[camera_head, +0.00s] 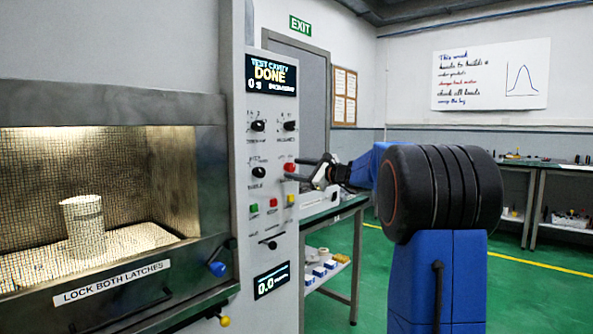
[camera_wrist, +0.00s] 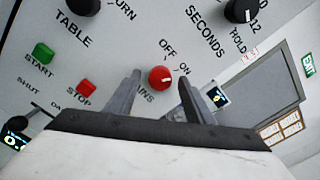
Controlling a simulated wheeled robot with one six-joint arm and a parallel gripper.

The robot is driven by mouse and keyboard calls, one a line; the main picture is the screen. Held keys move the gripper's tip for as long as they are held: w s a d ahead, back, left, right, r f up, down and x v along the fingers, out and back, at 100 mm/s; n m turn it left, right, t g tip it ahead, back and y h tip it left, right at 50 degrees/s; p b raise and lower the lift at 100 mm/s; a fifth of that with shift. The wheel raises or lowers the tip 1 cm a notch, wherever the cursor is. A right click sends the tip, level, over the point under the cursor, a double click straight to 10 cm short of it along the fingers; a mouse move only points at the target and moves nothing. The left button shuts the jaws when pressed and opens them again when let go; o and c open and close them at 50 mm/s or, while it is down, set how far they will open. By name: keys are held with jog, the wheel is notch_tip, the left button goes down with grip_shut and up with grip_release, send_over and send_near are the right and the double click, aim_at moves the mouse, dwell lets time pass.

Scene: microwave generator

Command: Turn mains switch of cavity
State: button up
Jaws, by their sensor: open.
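The mains switch is a round red knob (camera_wrist: 161,78) on the light grey control panel (camera_head: 240,200), with OFF and ON printed beside it and "INS" showing below. A small white mark shows on its face; I cannot tell for certain which label it points to. In the head view the red knob (camera_head: 289,167) sits at the panel's right side. My gripper (camera_wrist: 160,92) is open, its two fingers on either side of the knob in the wrist view. In the head view my gripper (camera_head: 297,169) reaches the panel from the right. I cannot tell whether a finger touches the knob.
Black knobs (camera_head: 258,172), a green START button (camera_wrist: 42,53) and a red STOP button (camera_wrist: 86,88) surround the switch. The display (camera_head: 271,75) reads DONE. The lit cavity, with a white cylinder (camera_head: 84,222) behind mesh, is left. A bench (camera_head: 335,212) stands behind.

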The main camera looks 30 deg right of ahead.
jog(key=shift+w, duration=0.15)
jog(key=shift+c, duration=0.6)
jog(key=c, duration=0.9)
jog(key=shift+n, duration=0.4)
jog(key=n, duration=0.5)
jog(key=shift+n, duration=0.3)
jog(key=n, duration=0.5)
jog(key=shift+n, duration=0.4)
jog(key=o, duration=1)
